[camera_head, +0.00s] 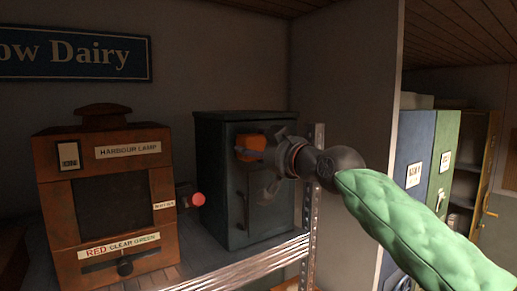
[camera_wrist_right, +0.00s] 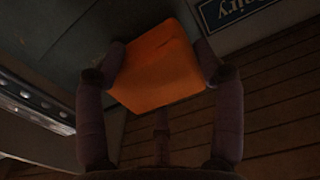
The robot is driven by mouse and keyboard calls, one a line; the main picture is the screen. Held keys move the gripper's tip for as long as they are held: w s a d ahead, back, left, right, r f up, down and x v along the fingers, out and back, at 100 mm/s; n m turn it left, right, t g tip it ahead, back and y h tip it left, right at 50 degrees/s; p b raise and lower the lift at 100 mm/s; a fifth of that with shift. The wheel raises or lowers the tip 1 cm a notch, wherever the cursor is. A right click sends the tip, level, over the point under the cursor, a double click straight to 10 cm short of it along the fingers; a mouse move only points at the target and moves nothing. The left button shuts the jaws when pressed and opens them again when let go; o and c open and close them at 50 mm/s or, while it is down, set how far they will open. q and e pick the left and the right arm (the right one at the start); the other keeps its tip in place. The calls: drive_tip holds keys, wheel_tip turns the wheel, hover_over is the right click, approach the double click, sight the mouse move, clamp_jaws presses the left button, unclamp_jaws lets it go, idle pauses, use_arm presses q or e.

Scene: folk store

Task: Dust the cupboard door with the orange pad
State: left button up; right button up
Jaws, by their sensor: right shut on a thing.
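The orange pad (camera_head: 250,142) is at the upper part of the dark cupboard's front. My right gripper (camera_head: 258,150) comes in from the right and is shut on it. I cannot tell whether the pad touches the door. The cupboard door (camera_head: 262,205) is dark grey-green with a vertical handle at its left; the gripper covers part of its upper area. My left gripper does not show.
The cupboard stands on a metal-edged shelf (camera_head: 250,262). A perforated upright post (camera_head: 312,215) stands at the cupboard's right. Blue and green cabinets (camera_head: 412,160) are further right.

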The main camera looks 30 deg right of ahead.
drive_tip(key=shift+s, duration=0.15)
drive_tip(key=shift+w+a, duration=0.1)
drive_tip(key=shift+w, duration=0.95)
idle(0.3)
drive_tip(key=shift+d+f+b, duration=0.1)
drive_tip(key=shift+d+b, duration=0.55)
drive_tip(key=shift+d, duration=0.3)
drive_tip(key=shift+d+b, duration=0.5)
drive_tip(key=shift+d, duration=0.6)
drive_tip(key=shift+d+b, duration=0.7)
drive_tip(key=shift+d, duration=3.25)
drive_tip(key=shift+a+p, duration=0.55)
drive_tip(key=shift+a, duration=5.5)
